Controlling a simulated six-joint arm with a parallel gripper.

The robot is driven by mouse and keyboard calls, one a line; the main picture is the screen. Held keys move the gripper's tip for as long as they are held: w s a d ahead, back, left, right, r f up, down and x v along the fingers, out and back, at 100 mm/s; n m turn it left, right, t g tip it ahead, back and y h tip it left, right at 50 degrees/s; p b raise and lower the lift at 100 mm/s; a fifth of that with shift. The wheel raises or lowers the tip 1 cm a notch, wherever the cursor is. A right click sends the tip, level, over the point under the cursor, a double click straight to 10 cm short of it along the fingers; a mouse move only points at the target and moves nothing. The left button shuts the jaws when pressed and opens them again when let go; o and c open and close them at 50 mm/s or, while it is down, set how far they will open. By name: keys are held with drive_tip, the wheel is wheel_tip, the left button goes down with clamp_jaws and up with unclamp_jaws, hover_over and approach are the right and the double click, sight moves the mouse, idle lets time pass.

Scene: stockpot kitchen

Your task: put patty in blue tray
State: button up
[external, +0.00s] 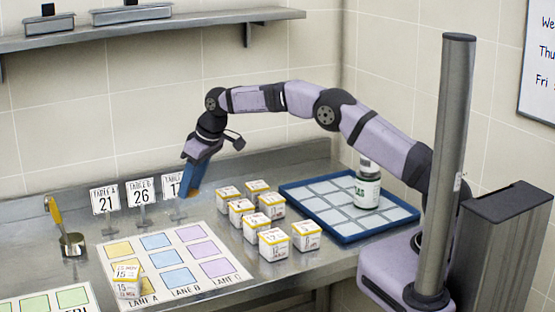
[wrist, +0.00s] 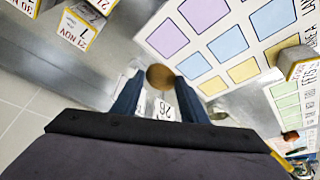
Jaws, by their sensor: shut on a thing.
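My gripper (external: 196,182) has blue fingers and points down above the back of the counter, near the small number signs. In the wrist view, my gripper (wrist: 160,92) is shut on a round brown patty (wrist: 160,76) held between the fingertips. In the external view, only a small brown edge of the patty (external: 194,193) shows at the fingertips. The blue tray (external: 345,239) lies at the right of the counter, well to the right of my gripper.
Several date-labelled boxes (external: 273,244) stand between my gripper and the tray.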

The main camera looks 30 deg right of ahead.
drive_tip(key=w+d+r+m, duration=0.2)
drive_tip(key=w+d, duration=0.4)
drive_tip(key=d, duration=0.6)
drive_tip(key=m+h, duration=0.4)
drive_tip(key=m, duration=0.5)
hover_over(326, 192)
drive_tip(key=s, duration=0.2)
drive_tip(key=shift+w+a+f+t, duration=0.1)
drive_tip(key=shift+f+t, duration=0.1)
drive_tip(key=shift+f, duration=0.45)
drive_tip(key=shift+w+a+f+t, duration=0.1)
drive_tip(key=shift+f+t, duration=0.1)
drive_tip(key=shift+f, duration=0.45)
drive_tip(key=shift+f+p, duration=1.55)
drive_tip(key=shift+f, duration=3.4)
